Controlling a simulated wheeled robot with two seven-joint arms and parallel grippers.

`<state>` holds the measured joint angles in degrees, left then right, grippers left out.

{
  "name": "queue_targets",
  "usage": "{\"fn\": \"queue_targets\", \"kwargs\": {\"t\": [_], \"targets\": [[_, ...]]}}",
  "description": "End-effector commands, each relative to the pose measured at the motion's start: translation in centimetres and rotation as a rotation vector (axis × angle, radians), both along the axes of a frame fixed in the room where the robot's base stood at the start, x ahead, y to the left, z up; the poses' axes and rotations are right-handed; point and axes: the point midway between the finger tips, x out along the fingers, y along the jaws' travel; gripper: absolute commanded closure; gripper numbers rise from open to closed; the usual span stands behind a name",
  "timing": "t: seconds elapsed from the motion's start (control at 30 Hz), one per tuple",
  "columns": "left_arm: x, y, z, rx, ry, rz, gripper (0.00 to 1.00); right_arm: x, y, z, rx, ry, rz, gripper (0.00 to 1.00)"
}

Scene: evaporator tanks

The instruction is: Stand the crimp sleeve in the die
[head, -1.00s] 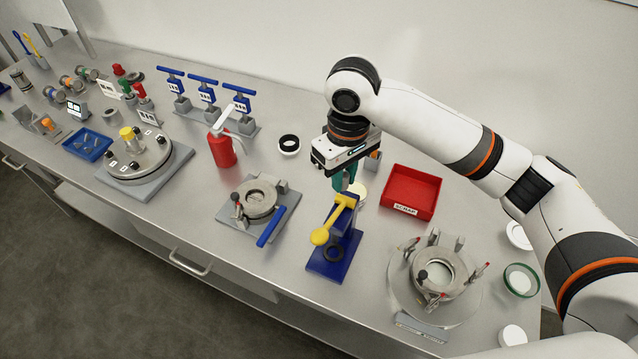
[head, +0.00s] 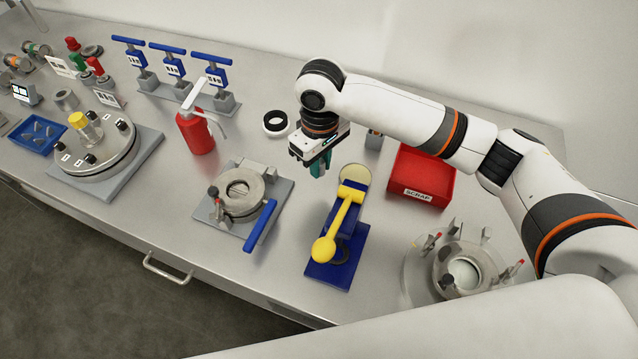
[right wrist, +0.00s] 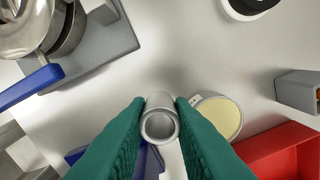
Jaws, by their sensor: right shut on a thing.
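My right gripper (head: 318,167) is shut on a grey, hollow cylindrical sleeve (right wrist: 160,124). In the right wrist view its open round end shows between the green fingers. In the head view the gripper is just behind and left of a blue press (head: 325,272) with a yellow lever (head: 340,225); the sleeve is not clear there. Part of the blue press also shows below the sleeve in the right wrist view (right wrist: 147,160). I cannot make out the die's seat, which the lever and press may hide. My left gripper is not in view.
A cream disc (head: 356,174) lies behind the press. A red scrap bin (head: 422,178) is to its right, and a clamp fixture (head: 240,192) with a blue handle to its left. A red extinguisher (head: 196,132) and a black-and-white ring (head: 275,123) stand behind.

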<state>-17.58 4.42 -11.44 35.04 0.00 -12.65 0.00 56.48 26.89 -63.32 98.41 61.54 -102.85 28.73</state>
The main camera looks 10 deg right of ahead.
Motion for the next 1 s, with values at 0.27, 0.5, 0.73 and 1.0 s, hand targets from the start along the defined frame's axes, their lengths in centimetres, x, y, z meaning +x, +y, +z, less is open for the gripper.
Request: {"fn": "queue_targets", "kwargs": {"t": [0.27,0.5,0.73,1.0], "targets": [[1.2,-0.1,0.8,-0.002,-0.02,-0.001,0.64,0.0,0.0,-3.2,-0.001,0.001,-0.001,1.0],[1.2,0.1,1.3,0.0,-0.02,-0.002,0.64,0.0,0.0,-6.6,0.001,-0.001,0.001,1.0],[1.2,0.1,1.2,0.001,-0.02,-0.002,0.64,0.0,0.0,-6.9,0.0,-0.001,0.001,1.0],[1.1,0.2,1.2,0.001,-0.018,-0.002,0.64,0.0,0.0,-7.1,0.0,-0.002,0.001,0.65]]}}
